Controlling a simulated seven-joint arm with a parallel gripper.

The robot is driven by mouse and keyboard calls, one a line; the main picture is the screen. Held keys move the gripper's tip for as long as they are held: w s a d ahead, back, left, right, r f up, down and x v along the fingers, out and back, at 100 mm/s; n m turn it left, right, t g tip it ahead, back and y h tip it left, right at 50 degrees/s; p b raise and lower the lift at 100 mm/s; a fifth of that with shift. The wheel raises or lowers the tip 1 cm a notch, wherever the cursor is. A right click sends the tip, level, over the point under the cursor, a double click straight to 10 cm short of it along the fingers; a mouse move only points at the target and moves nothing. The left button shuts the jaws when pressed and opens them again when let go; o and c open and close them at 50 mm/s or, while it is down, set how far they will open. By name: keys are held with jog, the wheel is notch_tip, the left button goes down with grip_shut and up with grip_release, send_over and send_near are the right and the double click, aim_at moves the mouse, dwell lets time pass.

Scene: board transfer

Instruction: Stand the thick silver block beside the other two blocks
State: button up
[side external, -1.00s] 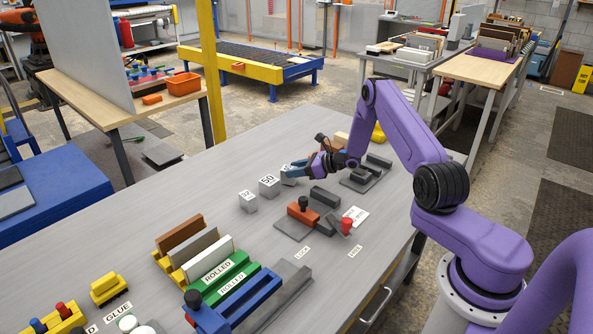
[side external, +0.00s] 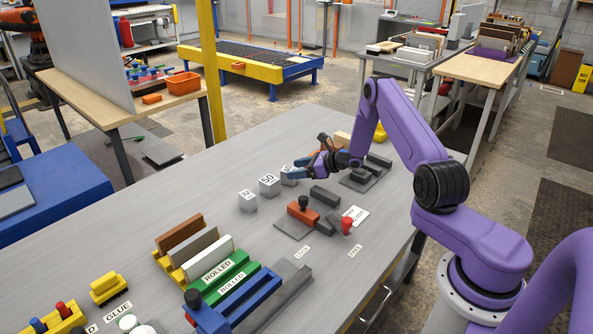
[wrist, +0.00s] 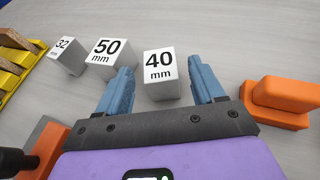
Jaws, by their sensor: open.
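Three silver blocks stand in a row on the grey table. The 32 block (side external: 247,202) is nearest the camera, the 50 block (side external: 269,186) is in the middle, and the 40 block (side external: 288,174) is at the far end, partly hidden by my gripper (side external: 300,172). In the wrist view the 32 block (wrist: 67,56), the 50 block (wrist: 112,58) and the 40 block (wrist: 161,75) stand upright, slightly apart. My gripper is open, with its blue fingers either side of the 40 block in the picture. They do not appear to press on it.
An orange piece (wrist: 280,97) lies right of my fingers in the wrist view. An orange clamp (side external: 303,212) on a grey plate and a dark bar (side external: 325,196) lie nearby. Green and yellow racks (side external: 222,275) stand at the front. The table left of the blocks is clear.

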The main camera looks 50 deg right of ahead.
jog(key=v, duration=1.1)
jog(key=a+r+n+g+y, duration=0.3)
jog(key=a+n, duration=0.2)
jog(key=a, duration=0.4)
jog(key=a+r+n+g+y, duration=0.25)
jog(key=a+r+n, duration=0.2)
jog(key=a, duration=0.35)
jog(key=s+a+r+n+g, duration=0.3)
jog(key=s+a+n+g, duration=0.6)
jog(key=a, duration=0.3)
jog(key=s+a+r+n+g+h, duration=0.1)
jog(key=s+a+n+h, duration=0.15)
jog(key=s+n, duration=0.35)
jog(key=s+a+r+n+g+h, duration=0.1)
jog(key=s+r+n+g+h, duration=0.15)
jog(key=s+n, duration=0.35)
jog(key=s+d+r+n+t+h, duration=0.1)
jog(key=s+d+n+t+h, duration=0.1)
jog(key=s+n, duration=0.4)
jog(key=s+d+r+n+t+h, duration=0.1)
jog(key=s+d+n+t+h, duration=0.1)
jog(key=s+n, duration=0.5)
jog(key=shift+s+r+t+h, duration=0.3)
jog(key=shift+r+t+h, duration=0.05)
jog(key=shift+t+h, duration=0.45)
jog(key=shift+n, duration=0.25)
